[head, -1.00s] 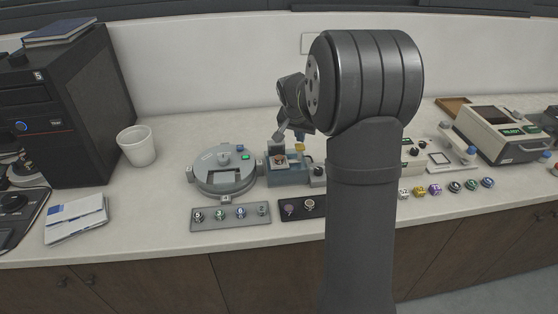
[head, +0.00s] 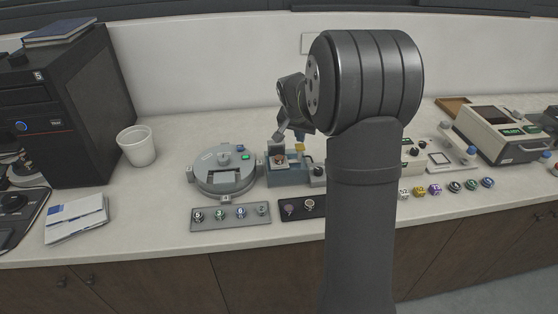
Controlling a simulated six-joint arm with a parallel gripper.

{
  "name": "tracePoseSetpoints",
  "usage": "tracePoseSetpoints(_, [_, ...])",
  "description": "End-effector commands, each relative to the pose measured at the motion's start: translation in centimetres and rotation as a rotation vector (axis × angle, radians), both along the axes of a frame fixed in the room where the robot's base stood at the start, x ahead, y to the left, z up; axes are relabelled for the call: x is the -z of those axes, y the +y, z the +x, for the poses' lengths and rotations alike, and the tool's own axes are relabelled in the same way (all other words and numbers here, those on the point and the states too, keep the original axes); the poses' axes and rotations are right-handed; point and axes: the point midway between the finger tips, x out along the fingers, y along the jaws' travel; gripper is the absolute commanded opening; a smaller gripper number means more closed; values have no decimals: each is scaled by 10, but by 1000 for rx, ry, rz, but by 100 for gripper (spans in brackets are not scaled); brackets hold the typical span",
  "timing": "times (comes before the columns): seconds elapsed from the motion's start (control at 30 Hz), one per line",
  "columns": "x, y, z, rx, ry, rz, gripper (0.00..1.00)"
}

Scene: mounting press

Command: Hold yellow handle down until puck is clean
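The yellow handle (head: 300,147) is a small yellow piece on top of a blue-grey device (head: 287,177) at the middle of the counter. A small brownish piece, possibly the puck (head: 281,160), sits in the opening on top of this device; its surface is too small to judge as clean or dirty. My gripper (head: 290,137) hangs from above just over the device, close to the yellow handle. I cannot tell whether it touches the handle, or whether its fingers are open or shut.
A round grey machine (head: 205,182) with a green display stands left of the device. A grey tray (head: 230,224) and a black tray (head: 287,214) with small round pieces lie in front. A white cup (head: 137,148) stands further left.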

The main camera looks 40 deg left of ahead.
Motion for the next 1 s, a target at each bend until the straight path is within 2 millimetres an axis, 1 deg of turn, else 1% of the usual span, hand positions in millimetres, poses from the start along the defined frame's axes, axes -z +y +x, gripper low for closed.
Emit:
tracePoseSetpoints(0.17, [1,0,0,0,0,0,0])
tracePoseSetpoints(1.0, [31,0,0,-1,1,-2,0])
